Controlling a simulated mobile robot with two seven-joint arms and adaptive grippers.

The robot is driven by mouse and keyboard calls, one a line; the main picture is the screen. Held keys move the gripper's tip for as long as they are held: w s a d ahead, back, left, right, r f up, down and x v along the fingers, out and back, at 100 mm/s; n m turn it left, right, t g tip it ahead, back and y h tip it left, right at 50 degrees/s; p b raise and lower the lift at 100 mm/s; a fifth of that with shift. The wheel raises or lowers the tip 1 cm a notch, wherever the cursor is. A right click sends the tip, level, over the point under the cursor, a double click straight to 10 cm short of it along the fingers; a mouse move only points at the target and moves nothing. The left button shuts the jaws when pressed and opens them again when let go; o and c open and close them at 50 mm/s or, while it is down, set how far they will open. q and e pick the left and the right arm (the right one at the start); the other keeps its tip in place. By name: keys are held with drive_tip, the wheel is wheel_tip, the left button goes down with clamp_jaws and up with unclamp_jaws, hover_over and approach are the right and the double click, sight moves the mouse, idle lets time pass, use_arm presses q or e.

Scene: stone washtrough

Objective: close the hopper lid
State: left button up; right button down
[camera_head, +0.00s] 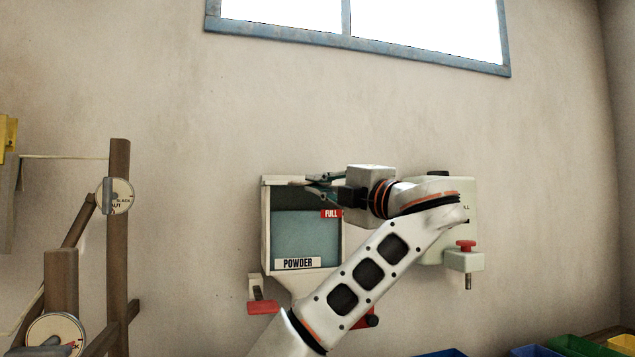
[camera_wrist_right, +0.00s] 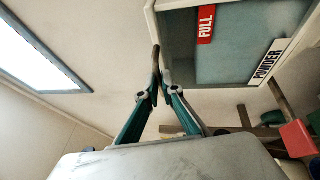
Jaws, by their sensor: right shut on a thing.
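The hopper (camera_head: 266,230) is a pale wall box with a blue-grey front pane, a POWDER label and a red FULL tag. It also shows at the upper right of the right wrist view (camera_wrist_right: 152,22). A thin pale strip along its top looks like the hopper lid (camera_head: 285,181), seen nearly edge-on; its exact angle I cannot tell. My right gripper (camera_head: 314,188) is at the hopper's upper front. In the right wrist view its fingers (camera_wrist_right: 157,68) meet by the box's edge, shut on what seems to be the lid's edge, mostly hidden. My left gripper is not in view.
A pale wall dispenser (camera_head: 460,210) with a red knob (camera_head: 466,245) hangs right of the hopper, partly behind my right arm. Wooden posts (camera_head: 119,240) with round labelled discs (camera_head: 115,195) stand at left. Coloured bins (camera_head: 575,345) lie at lower right. The wall above is bare below the window.

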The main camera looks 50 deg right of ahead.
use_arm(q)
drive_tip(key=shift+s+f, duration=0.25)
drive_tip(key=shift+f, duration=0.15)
use_arm(e)
drive_tip(key=shift+w+d+f, duration=0.1)
drive_tip(key=shift+w+f, duration=0.15)
drive_tip(key=shift+f, duration=0.25)
drive_tip(key=shift+w+d+f, duration=0.1)
drive_tip(key=shift+w+f, duration=0.1)
drive_tip(key=shift+f, duration=0.3)
drive_tip(key=c, duration=2.4)
unclamp_jaws()
drive_tip(key=shift+o, duration=0.9)
drive_tip(key=shift+w+d, duration=0.1)
drive_tip(key=shift+r, duration=0.15)
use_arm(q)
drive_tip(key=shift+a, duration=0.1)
use_arm(e)
drive_tip(key=shift+s, duration=0.25)
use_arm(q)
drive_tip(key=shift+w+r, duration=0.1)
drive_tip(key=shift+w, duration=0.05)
use_arm(e)
drive_tip(key=v, duration=1.1)
drive_tip(key=shift+s+r, duration=0.3)
drive_tip(key=shift+s, duration=0.15)
